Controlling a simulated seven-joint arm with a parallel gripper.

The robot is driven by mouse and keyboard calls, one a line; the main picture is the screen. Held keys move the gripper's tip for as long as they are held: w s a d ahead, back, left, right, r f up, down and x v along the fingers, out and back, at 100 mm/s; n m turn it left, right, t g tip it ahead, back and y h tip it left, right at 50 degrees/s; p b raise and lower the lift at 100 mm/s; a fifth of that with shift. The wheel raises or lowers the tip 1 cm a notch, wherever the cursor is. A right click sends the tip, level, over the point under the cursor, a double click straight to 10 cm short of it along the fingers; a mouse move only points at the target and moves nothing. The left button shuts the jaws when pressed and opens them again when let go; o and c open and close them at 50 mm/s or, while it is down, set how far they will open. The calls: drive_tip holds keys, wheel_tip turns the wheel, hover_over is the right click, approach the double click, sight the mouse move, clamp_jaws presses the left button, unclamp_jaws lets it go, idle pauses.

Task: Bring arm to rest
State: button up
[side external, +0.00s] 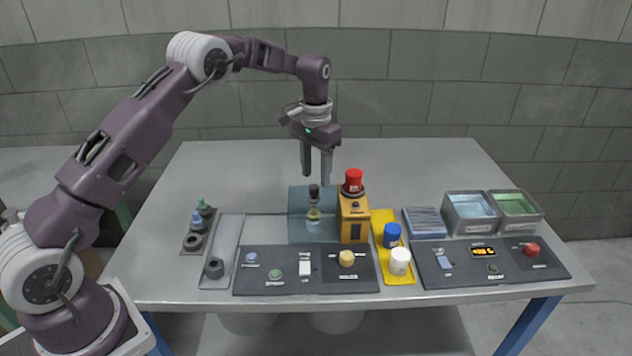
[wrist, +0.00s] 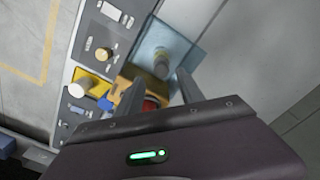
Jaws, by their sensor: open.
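My gripper (side external: 317,165) hangs fingers down above the back part of the table, behind a small vial with a dark cap (side external: 314,205). Its two fingers are apart with nothing between them. In the wrist view the open fingertips (wrist: 158,85) show over the bench, and the vial (wrist: 161,62) stands beyond them. The vial stands upright on a blue-grey see-through plate (side external: 300,232). An orange box with a red cap on top (side external: 354,218) stands right of the vial. My gripper is clear of both.
Control panels (side external: 300,285) line the front. A yellow mat (side external: 395,270) holds a blue (side external: 392,235) and a white container (side external: 400,261). Blue (side external: 472,225) and green bins (side external: 517,222) stand right. A rack with capped vials (side external: 199,240) stands left. The table's back is clear.

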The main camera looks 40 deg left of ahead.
drive_tip(key=shift+r, duration=1.8)
drive_tip(key=s+d+r+t, duration=0.1)
drive_tip(key=s+d+r, duration=0.2)
drive_tip(key=s+r, duration=0.55)
drive_tip(key=s+d+r+t, duration=0.2)
drive_tip(key=s+r, duration=0.6)
drive_tip(key=r, duration=0.1)
drive_tip(key=s+d+f+t, duration=0.1)
drive_tip(key=s+f, duration=0.1)
drive_tip(key=s, duration=0.9)
drive_tip(key=s+d+f+t, duration=0.1)
drive_tip(key=s+d+f, duration=0.1)
drive_tip(key=s, duration=0.9)
drive_tip(key=shift+d+t, duration=0.25)
drive_tip(key=shift+t, duration=0.05)
